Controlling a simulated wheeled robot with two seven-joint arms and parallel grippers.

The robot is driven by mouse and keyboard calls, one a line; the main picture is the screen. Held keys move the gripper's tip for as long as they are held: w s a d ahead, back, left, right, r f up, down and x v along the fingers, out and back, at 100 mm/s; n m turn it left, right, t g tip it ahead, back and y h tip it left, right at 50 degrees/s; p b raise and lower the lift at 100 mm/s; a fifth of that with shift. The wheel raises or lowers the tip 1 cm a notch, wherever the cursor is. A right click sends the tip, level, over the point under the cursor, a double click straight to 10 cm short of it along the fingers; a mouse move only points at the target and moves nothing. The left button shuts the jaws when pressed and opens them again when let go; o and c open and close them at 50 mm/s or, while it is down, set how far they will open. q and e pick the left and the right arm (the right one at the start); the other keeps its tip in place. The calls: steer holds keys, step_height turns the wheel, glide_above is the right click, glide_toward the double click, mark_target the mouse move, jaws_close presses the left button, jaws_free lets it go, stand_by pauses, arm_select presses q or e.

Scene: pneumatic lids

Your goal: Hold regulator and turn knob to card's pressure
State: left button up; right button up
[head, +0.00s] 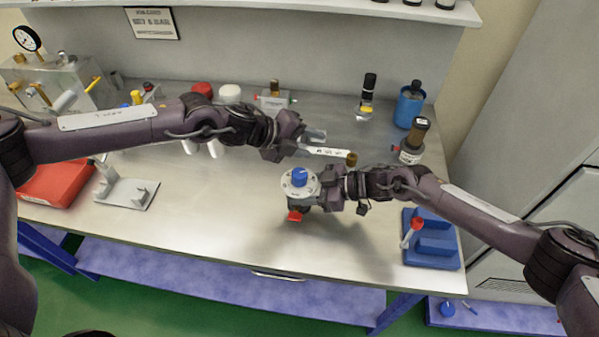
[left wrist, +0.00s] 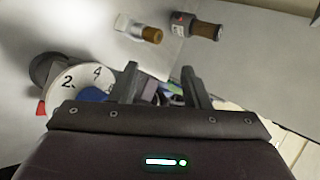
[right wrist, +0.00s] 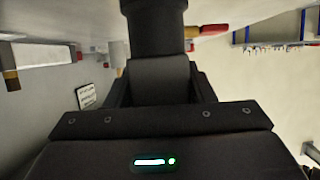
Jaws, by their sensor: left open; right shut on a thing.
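The regulator has a white numbered dial (head: 290,189) with a blue knob (head: 299,178) on top and a red part (head: 295,215) at its front. My right gripper (head: 333,190) is shut on its dark body (right wrist: 155,28), holding it from the right. My left gripper (head: 318,143) is open and empty, behind and above the knob. In the left wrist view the dial (left wrist: 67,80) shows 2 and 4, left of my open fingers (left wrist: 160,82); the blue knob (left wrist: 94,95) is partly hidden. A framed card (head: 152,23) hangs on the back wall; its text is too small to read.
A white vial with a brown end (head: 328,152) is just behind the regulator. A blue stand (head: 432,255) is front right, a red tray (head: 58,178) far left. The front middle is clear.

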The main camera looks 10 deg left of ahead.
mark_target(296, 174)
arm_select(q)
steer(key=a+n+t, duration=0.3)
steer(key=a+n, duration=0.4)
steer(key=s+a+n+h, duration=0.1)
steer(key=s+a+n, duration=0.1)
steer(key=s+n, duration=1.1)
steer(key=x, duration=1.2)
steer(key=shift+w+a, duration=0.2)
steer(key=shift+c, duration=0.4)
steer(key=c, duration=0.6)
